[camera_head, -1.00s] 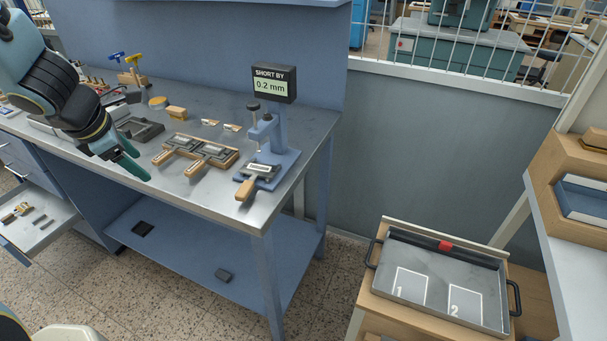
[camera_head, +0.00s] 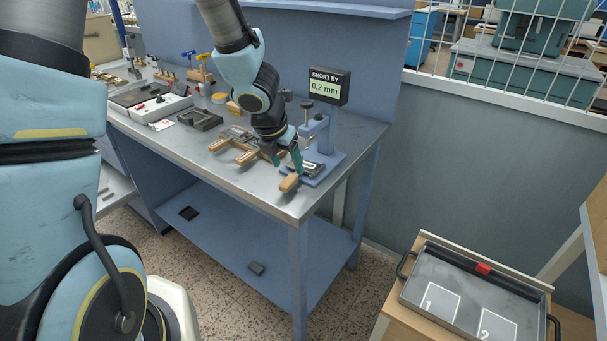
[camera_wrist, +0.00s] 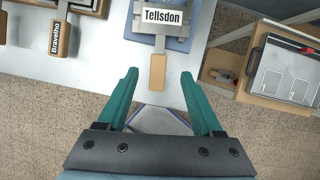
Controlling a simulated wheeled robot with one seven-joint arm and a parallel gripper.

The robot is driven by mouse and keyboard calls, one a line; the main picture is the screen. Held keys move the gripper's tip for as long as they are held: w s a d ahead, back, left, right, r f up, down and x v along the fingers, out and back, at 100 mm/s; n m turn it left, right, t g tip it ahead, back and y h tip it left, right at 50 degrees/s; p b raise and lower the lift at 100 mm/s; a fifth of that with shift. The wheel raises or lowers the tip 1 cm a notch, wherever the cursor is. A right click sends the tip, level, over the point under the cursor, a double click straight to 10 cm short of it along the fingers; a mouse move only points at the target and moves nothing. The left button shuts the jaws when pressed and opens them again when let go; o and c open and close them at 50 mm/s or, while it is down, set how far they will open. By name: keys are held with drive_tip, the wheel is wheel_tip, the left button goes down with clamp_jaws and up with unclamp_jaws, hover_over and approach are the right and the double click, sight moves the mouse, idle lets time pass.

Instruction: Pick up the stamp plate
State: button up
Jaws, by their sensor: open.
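A stamp plate labelled "Tellsdon" (camera_wrist: 158,17) with a wooden handle (camera_wrist: 158,72) lies at the base of the blue press (camera_head: 318,150). In the head view its handle (camera_head: 290,183) points toward the table's front edge. My gripper (camera_head: 288,155) is open, just above and beside this plate. In the wrist view its two teal fingers stand apart, one on each side of the handle's end in the picture; touching is not evident.
The display (camera_head: 328,86) above the press reads "SHORT BY 0.2 mm". A tray with spots 1 and 2 (camera_head: 470,262) stands at the lower right. Dark plates (camera_head: 188,213) lie on the lower shelf. The table's front edge is close to the handle.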

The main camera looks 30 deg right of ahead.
sight(291, 177)
drive_tip(key=b+x, duration=0.4)
drive_tip(key=x, duration=0.1)
drive_tip(key=shift+a+f, duration=0.15)
drive_tip(key=shift+f, duration=0.1)
drive_tip(key=shift+r, duration=0.1)
drive_tip(key=shift+c, duration=0.3)
clamp_jaws()
idle(0.8)
